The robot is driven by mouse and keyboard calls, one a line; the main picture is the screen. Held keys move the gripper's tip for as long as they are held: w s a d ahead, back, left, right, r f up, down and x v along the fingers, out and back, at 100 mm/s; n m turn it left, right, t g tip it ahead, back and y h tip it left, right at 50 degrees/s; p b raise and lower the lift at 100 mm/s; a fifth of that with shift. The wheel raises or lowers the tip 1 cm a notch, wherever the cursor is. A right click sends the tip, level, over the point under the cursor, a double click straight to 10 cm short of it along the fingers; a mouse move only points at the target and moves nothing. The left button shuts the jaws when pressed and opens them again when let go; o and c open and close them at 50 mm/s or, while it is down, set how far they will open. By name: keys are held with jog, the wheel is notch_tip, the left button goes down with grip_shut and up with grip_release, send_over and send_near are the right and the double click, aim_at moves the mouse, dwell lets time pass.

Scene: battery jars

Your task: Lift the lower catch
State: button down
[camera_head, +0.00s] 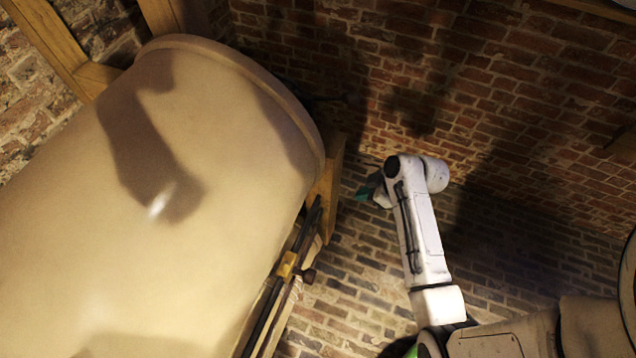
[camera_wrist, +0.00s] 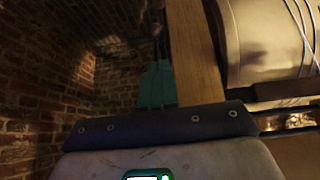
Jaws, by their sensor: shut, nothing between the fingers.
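A large cream jar (camera_head: 150,200) fills the left of the head view. A brass-coloured fitting with a dark knob (camera_head: 287,266) sits on a dark rail along its lower right side; I cannot tell whether this is the lower catch. My gripper (camera_head: 368,188) is right of the jar, above and to the right of that fitting in the picture, and apart from it. In the wrist view my gripper's teal fingers (camera_wrist: 156,84) are together and empty, left of a wooden post (camera_wrist: 193,55). No catch can be made out clearly there.
In the wrist view a pale rounded vessel (camera_wrist: 262,45) with thin wires stands right of the post, and a small brass-toned part (camera_wrist: 297,120) shows dimly below it. A brick wall (camera_head: 480,90) stands behind. Brick floor (camera_head: 340,290) is clear between the rail and my arm.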

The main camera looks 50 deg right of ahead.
aim_at(341, 204)
jog(key=shift+w+d+r, duration=0.1)
jog(key=shift+w+d, duration=0.05)
jog(key=shift+w, duration=0.25)
jog(key=x, duration=1)
dwell(0.4)
jog(key=f+t+b, duration=0.1)
jog(key=b, duration=0.1)
jog(key=s+f+b, duration=0.1)
jog(key=shift+d+f+t+y+b, duration=0.1)
jog(key=shift+d+t+y+b, duration=0.1)
jog(key=shift+t+y+b, duration=0.15)
notch_tip(341, 204, down, 6)
jog(key=s+t+y+b, duration=0.1)
jog(key=t+b, duration=0.4)
jog(key=b, duration=1)
jog(key=shift+s+d+y+b, duration=0.25)
jog(key=shift+y+b, duration=0.15)
jog(key=shift+y, duration=0.05)
jog(key=shift+f+b, duration=0.3)
jog(key=shift+b, duration=0.2)
